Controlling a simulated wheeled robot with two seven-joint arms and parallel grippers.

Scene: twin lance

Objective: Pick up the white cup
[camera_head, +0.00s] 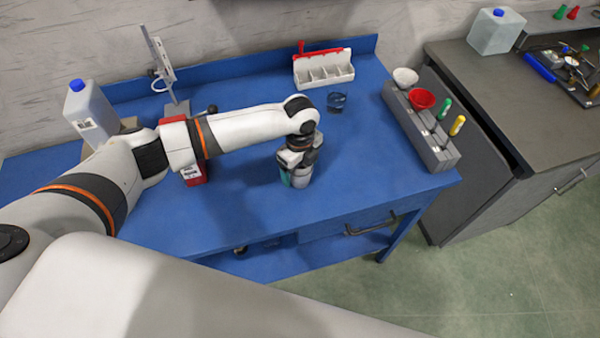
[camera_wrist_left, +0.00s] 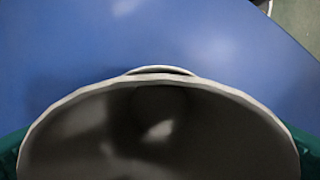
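The white cup (camera_head: 301,178) is partly hidden under my left gripper (camera_head: 296,180), near the front of the blue table. In the left wrist view the cup (camera_wrist_left: 160,84) fills the lower part, with a pale rim, a dark hollow inside and a bit of its handle at the far side. Green finger pads of my left gripper (camera_wrist_left: 160,152) lie against both sides of the cup, with no gap showing. The fingertips are hidden, and I cannot tell whether the cup touches the table. My right gripper is not in view.
Clear table lies right of my gripper.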

